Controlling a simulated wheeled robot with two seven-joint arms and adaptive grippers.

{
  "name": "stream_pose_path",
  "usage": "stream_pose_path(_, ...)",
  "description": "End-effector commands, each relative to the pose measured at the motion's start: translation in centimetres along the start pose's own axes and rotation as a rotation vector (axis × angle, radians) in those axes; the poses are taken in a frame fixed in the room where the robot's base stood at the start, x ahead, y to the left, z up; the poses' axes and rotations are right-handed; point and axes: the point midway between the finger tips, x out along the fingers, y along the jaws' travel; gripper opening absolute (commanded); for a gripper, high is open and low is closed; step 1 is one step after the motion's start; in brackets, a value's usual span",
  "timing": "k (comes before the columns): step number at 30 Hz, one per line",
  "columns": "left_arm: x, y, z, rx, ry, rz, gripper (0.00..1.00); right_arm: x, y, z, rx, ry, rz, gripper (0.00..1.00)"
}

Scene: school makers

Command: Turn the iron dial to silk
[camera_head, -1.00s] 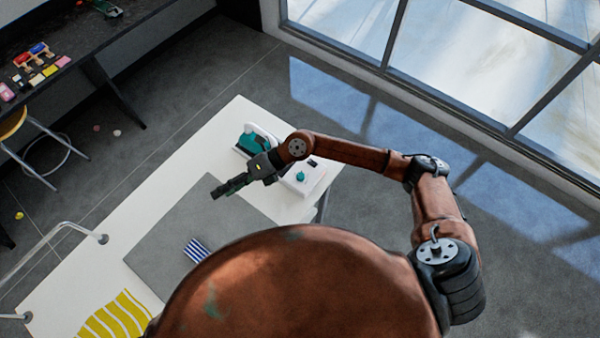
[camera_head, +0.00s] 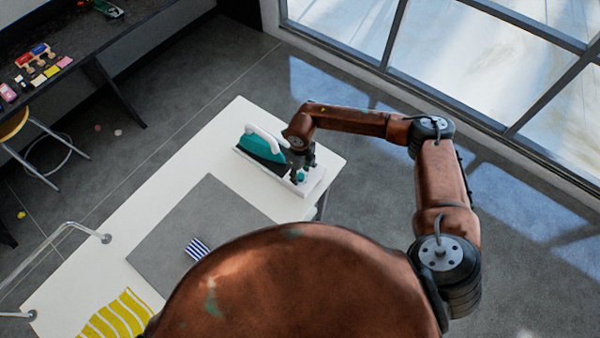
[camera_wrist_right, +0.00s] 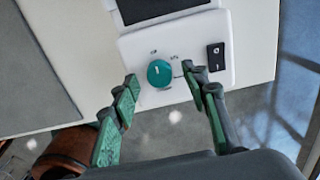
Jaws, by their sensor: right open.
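The iron (camera_head: 262,146), teal with a white handle, rests on its white base at the far end of the white table. The round teal dial (camera_wrist_right: 159,72) sits on the base's control panel (camera_wrist_right: 139,52). Its pale mark points roughly upward in the right wrist view, with small printed labels around it that are hard to read. My right gripper (camera_head: 298,177) is over the panel, pointing down. In the right wrist view its open green-padded fingers (camera_wrist_right: 160,82) are on either side of the dial, apparently apart from it. My left gripper is not in view.
A black rocker switch (camera_wrist_right: 216,57) is right of the dial, close to one finger. A grey mat (camera_head: 190,235), a blue-striped cloth (camera_head: 197,249) and a yellow-striped cloth (camera_head: 120,318) lie on the white table (camera_head: 215,150). Windows are at the right.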

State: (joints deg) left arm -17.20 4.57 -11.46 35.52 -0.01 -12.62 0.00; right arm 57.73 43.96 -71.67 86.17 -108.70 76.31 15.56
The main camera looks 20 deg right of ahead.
Motion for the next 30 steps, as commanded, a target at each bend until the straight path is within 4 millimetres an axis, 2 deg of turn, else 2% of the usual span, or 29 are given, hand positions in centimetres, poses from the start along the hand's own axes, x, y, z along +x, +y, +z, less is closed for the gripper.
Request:
stream_pose_path(4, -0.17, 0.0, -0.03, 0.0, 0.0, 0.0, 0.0, 0.79, 0.02, -0.01, 0.001, -0.001, 0.001, 0.42)
stream_pose_path(12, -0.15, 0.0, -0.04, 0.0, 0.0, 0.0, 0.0, 0.9, 0.02, -0.01, 0.001, -0.001, 0.001, 0.4)
stream_pose_path(30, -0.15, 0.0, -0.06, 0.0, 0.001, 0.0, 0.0, 0.85, 0.03, -0.01, 0.001, -0.001, 0.001, 0.0)
